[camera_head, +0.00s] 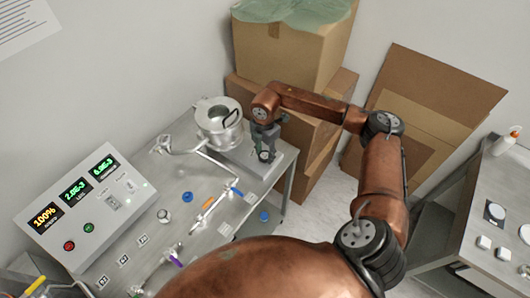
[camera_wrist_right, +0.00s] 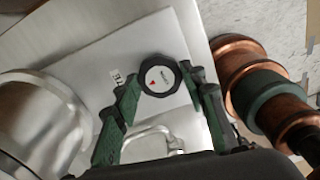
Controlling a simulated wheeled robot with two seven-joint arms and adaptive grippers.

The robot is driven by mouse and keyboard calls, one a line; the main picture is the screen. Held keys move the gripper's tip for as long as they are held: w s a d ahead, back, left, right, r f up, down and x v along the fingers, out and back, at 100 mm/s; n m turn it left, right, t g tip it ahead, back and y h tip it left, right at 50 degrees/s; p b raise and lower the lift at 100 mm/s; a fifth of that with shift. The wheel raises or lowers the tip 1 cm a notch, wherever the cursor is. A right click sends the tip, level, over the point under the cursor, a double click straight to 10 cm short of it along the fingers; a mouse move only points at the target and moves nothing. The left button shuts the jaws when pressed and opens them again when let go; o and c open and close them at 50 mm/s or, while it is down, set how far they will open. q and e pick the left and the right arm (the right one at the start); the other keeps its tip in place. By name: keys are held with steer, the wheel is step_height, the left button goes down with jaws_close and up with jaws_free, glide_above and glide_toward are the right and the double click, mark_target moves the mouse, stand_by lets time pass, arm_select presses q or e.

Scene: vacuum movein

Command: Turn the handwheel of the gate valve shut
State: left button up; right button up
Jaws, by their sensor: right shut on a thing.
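The gate valve's handwheel (camera_wrist_right: 162,75) is a black knob with a white centre and a small red arrow. It stands over a pale plate at the right end of the bench, and it also shows small in the head view (camera_head: 265,156). My right gripper (camera_wrist_right: 160,84) has its green fingers on both sides of the handwheel and is shut on it. In the head view my right gripper (camera_head: 264,148) points down at the bench beside the steel vessel. The valve body under the handwheel is mostly hidden. My left gripper is out of view.
A steel vessel (camera_head: 212,120) with a handle stands just left of the handwheel. A control box (camera_head: 85,205) with lit displays is at the bench's left. Pipes and small blue caps lie between. Cardboard boxes (camera_head: 300,55) stand behind, and another bench (camera_head: 500,190) is at right.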

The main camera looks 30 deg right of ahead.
mark_target(265, 155)
steer(key=shift+m, duration=0.5)
steer(key=o, duration=1.2)
steer(key=shift+c, duration=0.2)
step_height(265, 155, up, 12)
